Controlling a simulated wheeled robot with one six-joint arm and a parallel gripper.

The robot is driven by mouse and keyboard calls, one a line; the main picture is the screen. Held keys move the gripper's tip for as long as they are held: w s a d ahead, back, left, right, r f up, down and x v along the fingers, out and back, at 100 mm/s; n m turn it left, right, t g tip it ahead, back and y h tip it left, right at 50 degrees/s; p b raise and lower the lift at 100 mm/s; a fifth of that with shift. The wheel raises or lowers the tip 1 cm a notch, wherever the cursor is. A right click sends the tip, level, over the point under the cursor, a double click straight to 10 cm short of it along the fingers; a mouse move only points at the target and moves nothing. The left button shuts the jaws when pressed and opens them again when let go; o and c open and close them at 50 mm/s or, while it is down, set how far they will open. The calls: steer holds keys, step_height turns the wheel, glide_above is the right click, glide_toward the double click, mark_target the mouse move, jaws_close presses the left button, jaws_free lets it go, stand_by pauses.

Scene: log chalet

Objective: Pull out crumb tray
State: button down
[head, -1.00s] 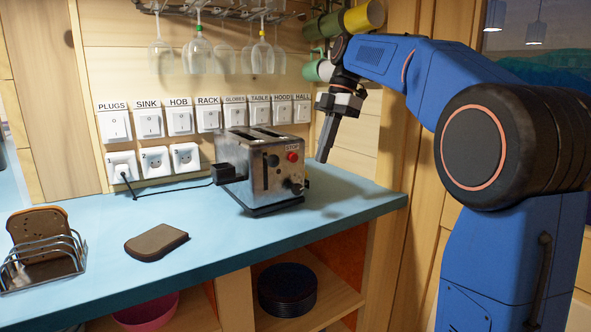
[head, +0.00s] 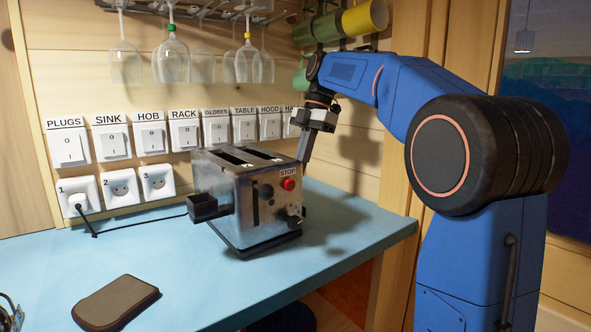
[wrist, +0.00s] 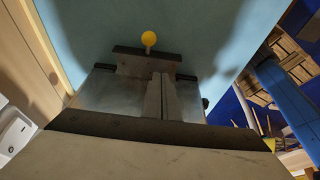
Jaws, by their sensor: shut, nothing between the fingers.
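The metal toaster (head: 250,208) stands on the blue counter, with a red STOP button and dials on its front. In the wrist view, a yellow knob (wrist: 149,38) sticks out beyond a dark strip (wrist: 147,62) at the toaster's low edge. I take this to be the crumb tray's pull, but cannot tell for sure. It is hidden in the head view. My gripper (head: 303,158) is shut and empty, pointing down at the toaster's right end. In the wrist view my fingers (wrist: 159,85) overlap the toaster's metal end; contact cannot be told.
A black box-like part (head: 203,207) juts from the toaster's left end. A bread slice (head: 115,302) lies on the counter (head: 190,285) at front left. Labelled switches (head: 150,137) and sockets line the wall. Glasses (head: 173,60) hang above. Counter right of the toaster is clear.

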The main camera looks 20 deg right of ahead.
steer(key=x, duration=0.8)
steer(key=shift+w+d, duration=0.25)
steer(key=shift+d, duration=0.45)
steer(key=shift+w+d, duration=0.2)
steer(key=shift+d, duration=0.5)
steer(key=shift+w+d, duration=0.25)
steer(key=shift+d, duration=0.45)
step_height(320, 180, up, 10)
steer(key=shift+s+a, duration=0.1)
